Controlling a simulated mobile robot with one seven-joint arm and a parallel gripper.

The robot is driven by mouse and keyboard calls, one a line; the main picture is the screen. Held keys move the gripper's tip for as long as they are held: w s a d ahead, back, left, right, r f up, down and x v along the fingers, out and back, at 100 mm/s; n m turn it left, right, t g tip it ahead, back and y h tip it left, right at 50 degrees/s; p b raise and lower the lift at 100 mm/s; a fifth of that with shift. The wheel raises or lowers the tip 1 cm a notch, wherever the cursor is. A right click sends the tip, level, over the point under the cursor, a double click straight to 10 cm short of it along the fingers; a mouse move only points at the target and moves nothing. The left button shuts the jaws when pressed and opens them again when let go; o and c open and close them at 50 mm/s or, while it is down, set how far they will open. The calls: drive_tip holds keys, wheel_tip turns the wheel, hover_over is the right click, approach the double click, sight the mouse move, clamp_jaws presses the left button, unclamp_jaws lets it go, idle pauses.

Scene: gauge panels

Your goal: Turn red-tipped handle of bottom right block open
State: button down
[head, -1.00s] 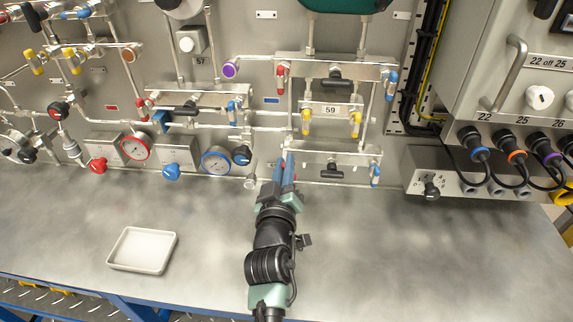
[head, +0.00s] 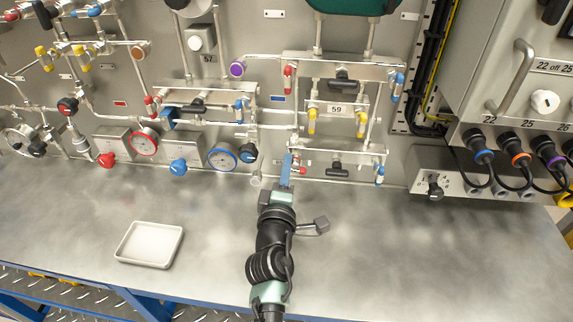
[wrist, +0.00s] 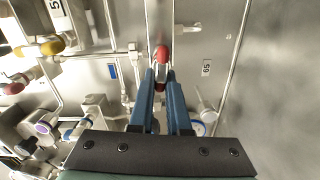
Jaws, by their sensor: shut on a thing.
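The bottom right block (head: 342,149) is a metal bar on the panel below label 59. At its left end is the red-tipped handle (head: 302,170), its red part showing just right of my fingers, pointing sideways. My gripper (head: 286,162) reaches up to this left end, its blue fingers seen nearly edge-on. In the wrist view, my gripper (wrist: 161,74) is shut on the red-tipped handle (wrist: 162,53), which has red showing beyond and between the fingertips. The fingers hide part of the handle and its valve body in the head view.
A black knob (head: 337,170) sits at the block's middle and a blue-tipped handle (head: 379,174) at its right end. Yellow handles (head: 312,122) hang above. A blue-rimmed gauge (head: 222,157) is to the left. A white tray (head: 150,244) lies on the otherwise clear bench.

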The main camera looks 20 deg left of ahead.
drive_tip(key=shift+d+f+n, duration=0.3)
drive_tip(key=shift+f+n, duration=0.1)
drive_tip(key=shift+n, duration=0.1)
drive_tip(key=shift+w, duration=0.1)
drive_tip(key=c, duration=1)
unclamp_jaws()
drive_tip(key=shift+o, duration=0.6)
drive_tip(key=shift+r+n, duration=0.2)
drive_tip(key=shift+n, duration=0.1)
drive_tip(key=shift+s, duration=0.3)
drive_tip(key=p+v, duration=0.4)
drive_tip(key=v, duration=0.8)
drive_tip(key=shift+s, duration=0.2)
drive_tip(key=shift+d, duration=0.1)
